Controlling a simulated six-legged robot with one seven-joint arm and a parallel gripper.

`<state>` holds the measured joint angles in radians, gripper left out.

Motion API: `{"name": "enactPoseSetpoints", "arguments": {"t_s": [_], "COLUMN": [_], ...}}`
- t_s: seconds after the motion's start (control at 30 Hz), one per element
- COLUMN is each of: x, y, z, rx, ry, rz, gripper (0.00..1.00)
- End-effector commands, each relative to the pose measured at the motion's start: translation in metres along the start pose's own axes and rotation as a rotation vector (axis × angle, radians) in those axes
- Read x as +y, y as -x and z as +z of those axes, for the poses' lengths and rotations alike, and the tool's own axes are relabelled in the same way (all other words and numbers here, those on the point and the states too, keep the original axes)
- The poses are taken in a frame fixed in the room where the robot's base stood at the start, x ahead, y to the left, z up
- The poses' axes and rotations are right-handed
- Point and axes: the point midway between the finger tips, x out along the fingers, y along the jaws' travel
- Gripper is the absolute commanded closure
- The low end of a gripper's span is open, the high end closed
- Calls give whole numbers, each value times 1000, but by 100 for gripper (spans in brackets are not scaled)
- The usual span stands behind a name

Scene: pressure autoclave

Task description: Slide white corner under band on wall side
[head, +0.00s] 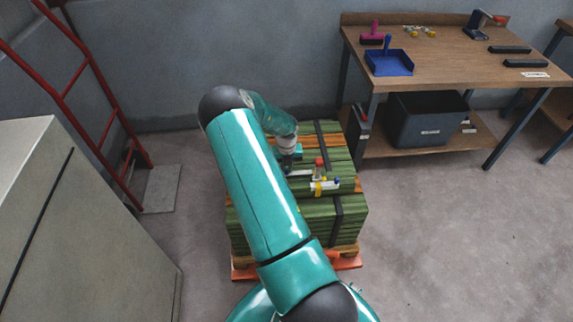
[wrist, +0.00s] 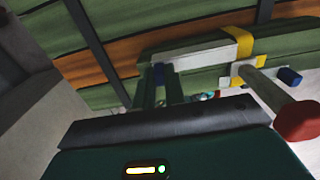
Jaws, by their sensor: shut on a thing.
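A stack of green boards (head: 345,199) with orange-brown boards among them stands on a pallet. A black band (head: 337,215) runs over its top and down its front; two dark bands show in the wrist view, a left one (wrist: 95,48) and a right one (wrist: 264,11). My gripper (head: 290,167) is low over the stack top. The held piece appears apart from the left band. The wall-side band edge is hidden.
A workbench (head: 450,60) stands at right, a red hand truck (head: 85,85) at left. Floor at right is clear.

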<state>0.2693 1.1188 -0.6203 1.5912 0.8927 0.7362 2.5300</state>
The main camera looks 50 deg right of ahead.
Motion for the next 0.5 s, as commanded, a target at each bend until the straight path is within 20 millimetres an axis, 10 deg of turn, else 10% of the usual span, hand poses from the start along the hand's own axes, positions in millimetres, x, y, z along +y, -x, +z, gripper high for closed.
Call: {"name": "enactPoseSetpoints", "arguments": {"t_s": [0.5], "x": [-19], "y": [-10], "z": [-1], "rx": [0], "ry": [-1], "rz": [0], "gripper": [100]}}
